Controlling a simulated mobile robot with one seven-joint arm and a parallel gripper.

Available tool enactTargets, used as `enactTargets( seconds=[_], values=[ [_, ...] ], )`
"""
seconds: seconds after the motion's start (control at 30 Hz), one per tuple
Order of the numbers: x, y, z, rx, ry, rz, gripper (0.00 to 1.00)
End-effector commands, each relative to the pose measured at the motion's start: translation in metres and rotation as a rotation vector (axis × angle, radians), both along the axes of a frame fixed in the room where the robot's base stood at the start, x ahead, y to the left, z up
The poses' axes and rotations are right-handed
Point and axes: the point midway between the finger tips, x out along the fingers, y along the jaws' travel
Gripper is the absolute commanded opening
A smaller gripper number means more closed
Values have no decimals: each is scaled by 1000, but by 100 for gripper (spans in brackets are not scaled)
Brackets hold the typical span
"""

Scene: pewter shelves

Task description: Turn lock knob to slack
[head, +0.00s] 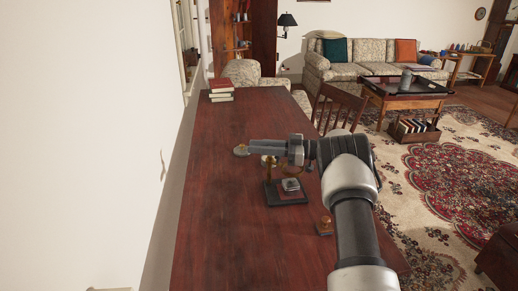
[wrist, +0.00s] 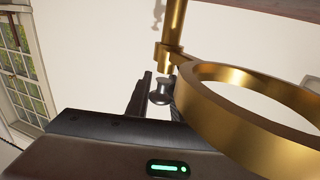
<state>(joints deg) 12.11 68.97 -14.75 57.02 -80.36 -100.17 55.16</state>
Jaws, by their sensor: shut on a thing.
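A small stand with a dark square base (head: 286,198) and brass parts (head: 270,168) stands on the long table. In the wrist view it shows as an upright brass rod (wrist: 173,25) with a collar and a wide brass ring (wrist: 232,143). A small dark grey lock knob (wrist: 160,92) sits beside the collar. My gripper (head: 252,147) reaches in from the right above the base, with its fingers pointing left. In the wrist view its dark fingers are shut on the knob, one on each side; the ring partly hides the right finger. The knob's turn angle cannot be told.
The red-brown table (head: 225,225) is mostly bare. Stacked books (head: 221,91) lie at the far end. A white wall (head: 85,120) runs along the left; a chair (head: 340,103) stands at the right.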

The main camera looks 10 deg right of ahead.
Motion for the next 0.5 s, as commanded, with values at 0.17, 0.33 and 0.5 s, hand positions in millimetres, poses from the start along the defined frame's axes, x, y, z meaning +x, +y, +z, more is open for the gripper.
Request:
enactTargets(
  seconds=[0.17, 0.33, 0.5],
  values=[
    [-1, 1, 0, 1, 1, 11, 0],
    [-1, 1, 0, 1, 1, 11, 0],
    [-1, 1, 0, 1, 1, 11, 31]
  ],
)
